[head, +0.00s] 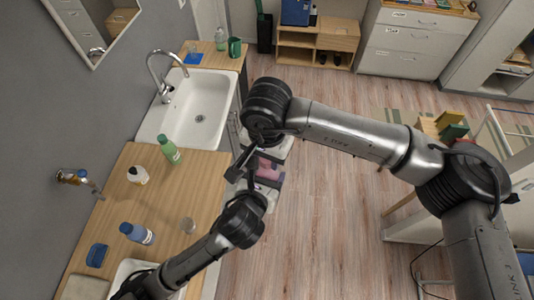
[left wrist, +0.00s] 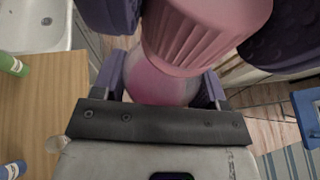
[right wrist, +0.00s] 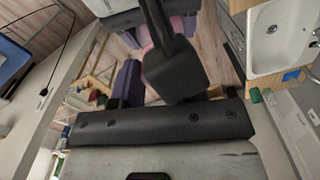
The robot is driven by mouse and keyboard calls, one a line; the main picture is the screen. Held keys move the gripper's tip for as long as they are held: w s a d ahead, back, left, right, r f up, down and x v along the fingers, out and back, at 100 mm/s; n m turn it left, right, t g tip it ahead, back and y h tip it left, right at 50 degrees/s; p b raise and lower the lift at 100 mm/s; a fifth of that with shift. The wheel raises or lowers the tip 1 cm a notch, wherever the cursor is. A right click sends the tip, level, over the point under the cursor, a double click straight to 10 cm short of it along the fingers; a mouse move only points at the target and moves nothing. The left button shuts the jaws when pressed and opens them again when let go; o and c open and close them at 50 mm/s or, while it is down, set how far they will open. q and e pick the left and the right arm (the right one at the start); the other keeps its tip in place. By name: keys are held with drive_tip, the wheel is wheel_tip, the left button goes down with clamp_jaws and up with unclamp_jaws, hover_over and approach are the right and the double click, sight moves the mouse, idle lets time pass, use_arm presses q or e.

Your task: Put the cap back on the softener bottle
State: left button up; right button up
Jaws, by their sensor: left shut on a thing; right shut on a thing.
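The softener bottle (left wrist: 158,88), translucent pink, is between the fingers of my left gripper (left wrist: 163,82) in the left wrist view. My left gripper is shut on it. The ribbed pink cap (left wrist: 205,40) is at the top of that view, in the purple fingers of my right gripper (left wrist: 198,20), which is shut on it. The cap overlaps the bottle's upper end; I cannot tell whether they touch. In the head view both grippers meet beside the counter, with pink showing between them. In the right wrist view a black part hides most of the cap and bottle.
A white sink (head: 190,95) stands behind. The floor (head: 315,215) to the right is clear.

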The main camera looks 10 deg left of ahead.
use_arm(q)
drive_tip(key=shift+r, duration=0.35)
use_arm(e)
drive_tip(key=shift+s+f, duration=0.1)
drive_tip(key=shift+f, duration=0.15)
use_arm(q)
clamp_jaws()
use_arm(e)
drive_tip(key=o, duration=0.4)
use_arm(q)
drive_tip(key=shift+w, duration=0.1)
use_arm(e)
drive_tip(key=o, duration=0.5)
drive_tip(key=shift+s+r, duration=0.1)
